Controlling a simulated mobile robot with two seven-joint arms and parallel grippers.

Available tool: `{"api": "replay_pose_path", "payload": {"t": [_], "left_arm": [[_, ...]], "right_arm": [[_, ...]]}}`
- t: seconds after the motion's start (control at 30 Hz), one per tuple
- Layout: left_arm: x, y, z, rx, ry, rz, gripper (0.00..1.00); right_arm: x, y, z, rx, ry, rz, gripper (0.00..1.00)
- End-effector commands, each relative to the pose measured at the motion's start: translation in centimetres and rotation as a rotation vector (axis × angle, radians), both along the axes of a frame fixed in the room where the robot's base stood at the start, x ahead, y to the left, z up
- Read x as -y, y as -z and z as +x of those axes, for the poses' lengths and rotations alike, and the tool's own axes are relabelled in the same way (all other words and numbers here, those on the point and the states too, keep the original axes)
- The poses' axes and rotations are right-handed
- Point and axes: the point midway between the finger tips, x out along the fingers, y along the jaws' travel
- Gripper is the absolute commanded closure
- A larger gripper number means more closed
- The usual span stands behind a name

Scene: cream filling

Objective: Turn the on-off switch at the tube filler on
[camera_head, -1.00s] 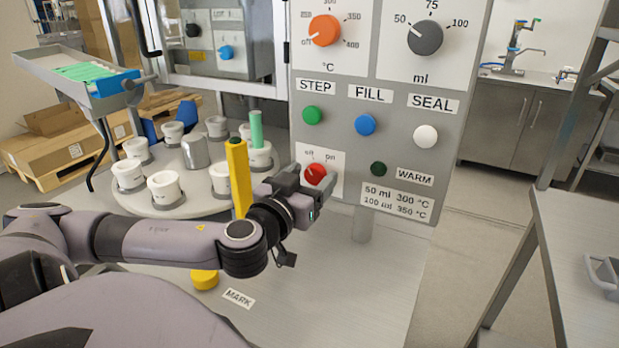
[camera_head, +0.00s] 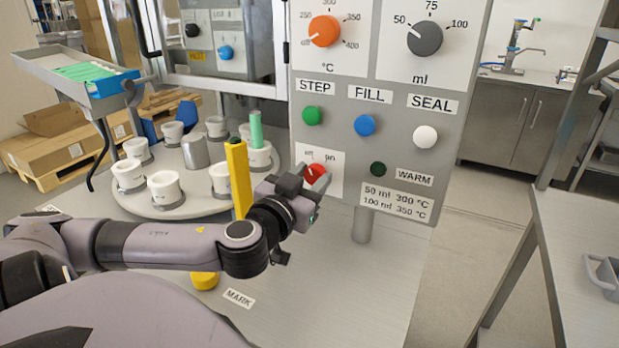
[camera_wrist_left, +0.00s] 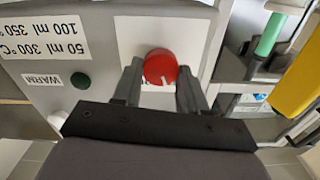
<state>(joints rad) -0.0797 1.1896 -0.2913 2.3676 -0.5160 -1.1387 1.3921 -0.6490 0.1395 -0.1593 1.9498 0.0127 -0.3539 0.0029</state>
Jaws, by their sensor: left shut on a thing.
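The red on-off switch (camera_head: 316,172) sits on a white plate marked "off" and "on" at the lower left of the tube filler's grey panel (camera_head: 395,190). My left gripper (camera_head: 312,180) is at the switch, its fingers on either side of the knob. In the left wrist view the red knob (camera_wrist_left: 160,68) lies between the two fingertips (camera_wrist_left: 160,85), and the gripper is shut on it. The fingers cover part of the plate. The dark green WARM lamp (camera_head: 378,169) looks unlit. My right gripper is not in view.
Above the switch are the green STEP button (camera_head: 312,116), blue FILL button (camera_head: 365,125) and white SEAL button (camera_head: 425,136). A yellow post (camera_head: 238,180) stands close to my left wrist. A round table (camera_head: 150,205) with white cups is at left.

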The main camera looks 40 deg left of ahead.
Motion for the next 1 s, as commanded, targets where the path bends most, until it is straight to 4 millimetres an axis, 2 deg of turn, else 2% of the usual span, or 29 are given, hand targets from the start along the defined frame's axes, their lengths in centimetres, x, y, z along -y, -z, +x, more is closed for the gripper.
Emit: {"api": "replay_pose_path", "payload": {"t": [0.6,1.0], "left_arm": [[0.1,0.0,0.0,-0.171,-0.003,0.53,0.88],[0.2,0.1,0.1,-0.252,-0.001,0.787,0.88]], "right_arm": [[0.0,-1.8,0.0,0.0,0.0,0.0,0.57],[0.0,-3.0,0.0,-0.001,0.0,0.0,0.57]]}}
